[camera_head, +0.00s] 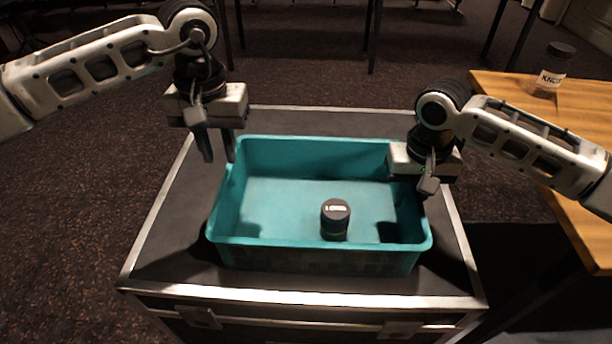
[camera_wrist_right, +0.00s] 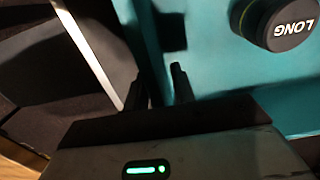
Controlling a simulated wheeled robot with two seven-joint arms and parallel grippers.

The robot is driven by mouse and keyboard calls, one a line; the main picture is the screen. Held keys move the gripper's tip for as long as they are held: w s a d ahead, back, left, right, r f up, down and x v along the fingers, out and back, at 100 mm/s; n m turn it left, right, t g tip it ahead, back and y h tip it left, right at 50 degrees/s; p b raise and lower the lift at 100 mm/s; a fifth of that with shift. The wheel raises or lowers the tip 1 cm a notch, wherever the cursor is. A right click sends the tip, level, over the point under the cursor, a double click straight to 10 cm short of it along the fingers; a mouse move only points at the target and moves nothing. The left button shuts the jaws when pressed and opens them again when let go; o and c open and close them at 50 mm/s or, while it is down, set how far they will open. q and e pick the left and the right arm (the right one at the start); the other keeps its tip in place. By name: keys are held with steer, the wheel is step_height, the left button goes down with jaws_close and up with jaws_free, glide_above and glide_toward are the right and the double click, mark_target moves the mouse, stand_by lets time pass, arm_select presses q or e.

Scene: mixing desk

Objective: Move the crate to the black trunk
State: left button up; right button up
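The teal crate (camera_head: 310,260) sits upright on top of the black trunk (camera_head: 165,250), which has pale metal edges. My left gripper (camera_head: 218,160) is open and empty at the crate's left side, by the rim. My right gripper (camera_head: 427,190) is at the crate's right rim. In the right wrist view its fingers (camera_wrist_right: 160,88) stand apart, one on each side of the crate wall; firm contact does not show.
A wooden table (camera_head: 500,88) stands at the right, with another dark-lidded jar (camera_head: 550,72) labelled KNOB or similar. Bare trunk top shows around the crate. Carpet (camera_head: 80,200) lies open to the left, and dark table legs stand at the back.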

step_height(320, 180, up, 10)
steer(key=shift+f, duration=0.15)
arm_select(q)
steer(key=shift+s+f, duration=0.1)
arm_select(e)
steer(key=shift+s, duration=0.1)
stand_by(0.4)
